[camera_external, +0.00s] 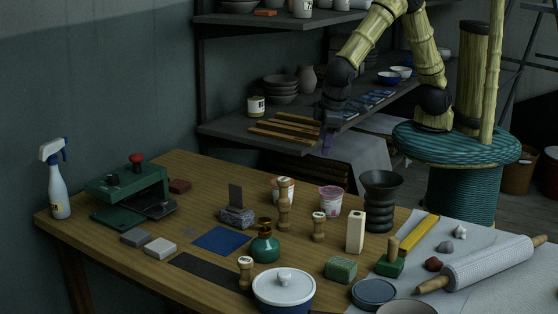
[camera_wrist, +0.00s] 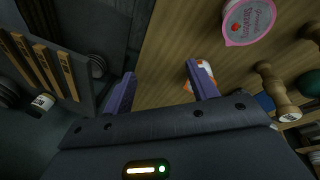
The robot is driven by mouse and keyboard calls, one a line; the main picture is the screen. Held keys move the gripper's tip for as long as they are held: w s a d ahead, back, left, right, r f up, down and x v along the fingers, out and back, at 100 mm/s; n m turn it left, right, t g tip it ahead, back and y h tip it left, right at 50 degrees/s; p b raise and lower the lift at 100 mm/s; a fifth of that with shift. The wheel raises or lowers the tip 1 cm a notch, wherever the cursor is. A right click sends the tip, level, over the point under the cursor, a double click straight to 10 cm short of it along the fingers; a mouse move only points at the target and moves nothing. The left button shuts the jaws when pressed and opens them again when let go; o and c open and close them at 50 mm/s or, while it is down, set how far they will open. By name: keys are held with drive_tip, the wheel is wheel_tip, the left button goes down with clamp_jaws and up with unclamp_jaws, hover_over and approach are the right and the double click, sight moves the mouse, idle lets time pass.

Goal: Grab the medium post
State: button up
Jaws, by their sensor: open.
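Three turned wooden posts of differing heights stand on the table: a tall post (camera_external: 285,207) near the middle, a shorter post (camera_external: 318,228) to its right, and another post (camera_external: 245,273) at the front left, partly hidden by a lidded pot. I cannot be sure which is the medium one. In the wrist view one turned post (camera_wrist: 278,92) shows at the right, and part of another (camera_wrist: 312,32) at the right edge. My gripper (camera_external: 327,143) is above the table's back edge, well apart from the posts. Its purple fingers (camera_wrist: 160,72) are open and empty.
A pink-lidded tub (camera_external: 330,200) and an orange-white tub (camera_wrist: 207,70) stand near the posts. A shelf (camera_external: 235,130) with wooden slats lies behind.

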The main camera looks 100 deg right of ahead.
drive_tip(key=a, duration=0.3)
drive_tip(key=w+a+f+t+h, duration=0.1)
drive_tip(key=a, duration=0.3)
drive_tip(key=w+a+m+h, duration=0.1)
drive_tip(key=a, duration=0.2)
drive_tip(key=shift+w+a+f+b, duration=0.2)
drive_tip(key=shift+a+f+b, duration=0.15)
drive_tip(key=s+a+m+t+h, duration=0.1)
drive_tip(key=s+a+t+h, duration=0.15)
drive_tip(key=a, duration=0.85)
drive_tip(key=m+t+b, duration=0.2)
drive_tip(key=t, duration=0.2)
approach(355, 214)
drive_tip(key=d, duration=0.3)
drive_tip(key=s+a+t, duration=0.2)
drive_tip(key=s+a, duration=0.3)
drive_tip(key=shift+s+a+r+m+t, duration=0.3)
drive_tip(key=shift+s+r+m+t, duration=0.05)
drive_tip(key=shift+s+r+m, duration=0.05)
drive_tip(key=p+x, duration=0.1)
drive_tip(key=x, duration=1)
drive_tip(key=shift+w+d+f, duration=0.15)
drive_tip(key=shift+d, duration=0.05)
drive_tip(key=shift+w+d+f, duration=0.1)
drive_tip(key=shift+w+f, duration=0.1)
drive_tip(key=shift+w, duration=0.05)
